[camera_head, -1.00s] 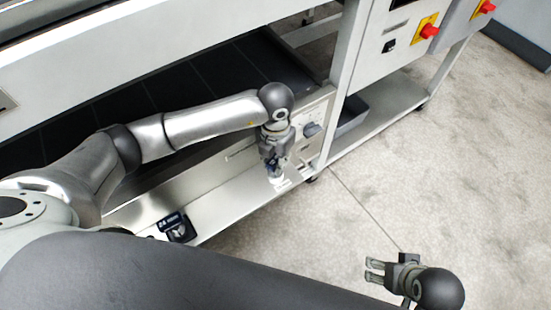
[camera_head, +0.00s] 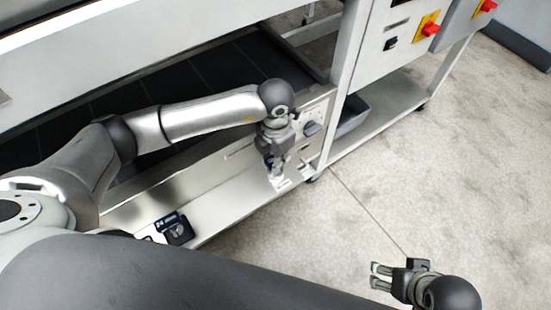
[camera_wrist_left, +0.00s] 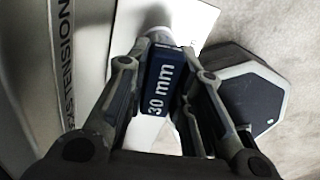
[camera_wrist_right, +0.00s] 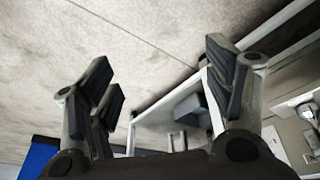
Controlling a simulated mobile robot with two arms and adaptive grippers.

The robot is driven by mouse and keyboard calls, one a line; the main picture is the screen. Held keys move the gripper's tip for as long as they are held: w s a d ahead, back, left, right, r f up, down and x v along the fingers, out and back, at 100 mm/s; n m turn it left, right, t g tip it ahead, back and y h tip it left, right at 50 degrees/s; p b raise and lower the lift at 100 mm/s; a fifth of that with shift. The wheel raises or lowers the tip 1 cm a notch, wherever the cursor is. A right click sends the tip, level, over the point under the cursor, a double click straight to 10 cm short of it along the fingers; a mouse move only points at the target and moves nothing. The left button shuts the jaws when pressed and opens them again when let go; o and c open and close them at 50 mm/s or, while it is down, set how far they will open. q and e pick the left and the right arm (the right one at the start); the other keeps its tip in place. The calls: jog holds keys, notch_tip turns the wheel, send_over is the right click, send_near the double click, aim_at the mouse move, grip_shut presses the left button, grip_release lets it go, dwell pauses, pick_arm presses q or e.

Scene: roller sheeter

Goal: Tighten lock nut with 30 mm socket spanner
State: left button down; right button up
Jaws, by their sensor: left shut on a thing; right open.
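My left gripper (camera_head: 276,170) is low beside the machine's front panel, just above the ledge. In the left wrist view, its fingers (camera_wrist_left: 160,92) are shut on the dark blue handle of the 30 mm socket spanner (camera_wrist_left: 160,88), marked "30 mm". The spanner's pale end points away from the wrist camera, toward the ledge. The lock nut cannot be made out, so whether the socket touches it cannot be told. My right gripper (camera_head: 380,277) is open and empty over the floor at lower right. Its spread fingers also show in the right wrist view (camera_wrist_right: 160,85).
A dark tool piece with a "24" label (camera_head: 176,229) lies on the pale ledge (camera_head: 225,206). A grey bin (camera_head: 352,112) stands on the lower shelf. The floor (camera_head: 430,180) at right is clear.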

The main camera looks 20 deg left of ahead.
jog(key=shift+w+f, duration=0.1)
jog(key=shift+f, duration=0.05)
pick_arm(q)
jog(key=shift+m+b, duration=0.45)
jog(key=shift+m, duration=0.65)
jog(key=shift+m+b, duration=0.45)
jog(key=shift+m, duration=0.25)
pick_arm(e)
jog(key=w, duration=0.1)
jog(key=w+a+t, duration=0.1)
jog(key=w, duration=0.1)
jog(key=shift+w+f, duration=0.1)
jog(key=shift+f, duration=0.05)
jog(key=shift+f+t, duration=0.1)
jog(key=shift+t, duration=0.2)
